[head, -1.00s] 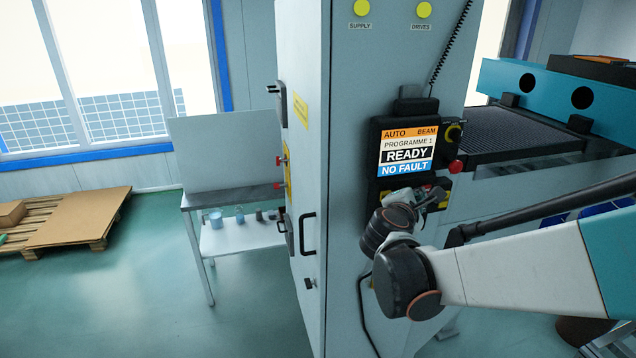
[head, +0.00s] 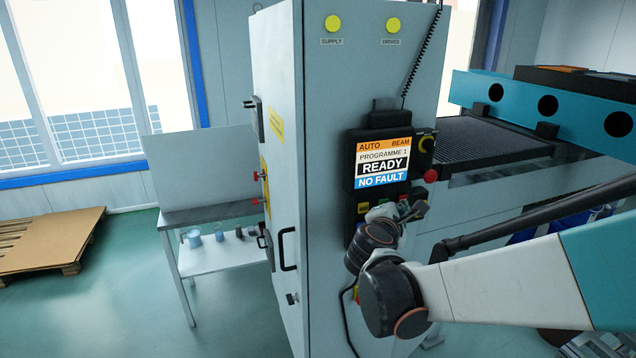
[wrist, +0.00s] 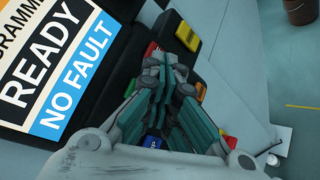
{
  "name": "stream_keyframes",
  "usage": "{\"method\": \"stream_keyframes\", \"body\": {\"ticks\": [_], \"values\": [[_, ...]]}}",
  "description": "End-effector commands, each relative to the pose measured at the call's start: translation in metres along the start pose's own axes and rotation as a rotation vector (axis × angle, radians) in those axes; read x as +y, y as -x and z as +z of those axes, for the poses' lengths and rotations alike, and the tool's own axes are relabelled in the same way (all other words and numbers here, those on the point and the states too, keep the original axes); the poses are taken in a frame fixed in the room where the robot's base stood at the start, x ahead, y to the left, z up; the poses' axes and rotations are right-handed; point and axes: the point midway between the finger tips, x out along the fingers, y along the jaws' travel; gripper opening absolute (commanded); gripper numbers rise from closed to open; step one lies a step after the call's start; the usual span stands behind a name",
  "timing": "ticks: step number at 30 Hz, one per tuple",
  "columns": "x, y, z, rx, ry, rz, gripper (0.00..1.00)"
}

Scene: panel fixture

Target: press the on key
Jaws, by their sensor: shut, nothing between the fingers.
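The black control pendant (head: 352,180) hangs on the cabinet's face, its screen (head: 383,163) reading READY and NO FAULT. Below the screen are small coloured keys, partly covered by my gripper (head: 418,209). In the wrist view my gripper (wrist: 162,58) is shut and empty, its fingertips over the key area. A red key (wrist: 151,49) shows by the tips, a yellow key (wrist: 187,36) beyond them, and a blue key (wrist: 153,142) beside the fingers. I cannot read which key is the on key, nor tell whether the tips touch one.
A red knob (head: 431,174) sticks out at the pendant's right side. The cabinet (head: 330,110) has a door handle (head: 287,249) on its left side. A conveyor bed (head: 490,140) lies to the right. A small bench (head: 205,215) stands at left, with open floor before it.

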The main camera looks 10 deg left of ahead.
Motion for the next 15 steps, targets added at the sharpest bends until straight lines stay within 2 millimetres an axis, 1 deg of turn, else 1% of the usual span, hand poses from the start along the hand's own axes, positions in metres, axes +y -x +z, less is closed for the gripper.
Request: {"method": "stream_keyframes", "body": {"ticks": [1, 8, 15], "values": [[0.004, 0.01, -0.006, 0.014, 0.004, 0.009, 0.0], [0.003, 0.011, -0.005, 0.014, 0.004, 0.009, 0.0], [-0.005, 0.022, 0.003, 0.015, 0.004, 0.009, 0.0]]}}
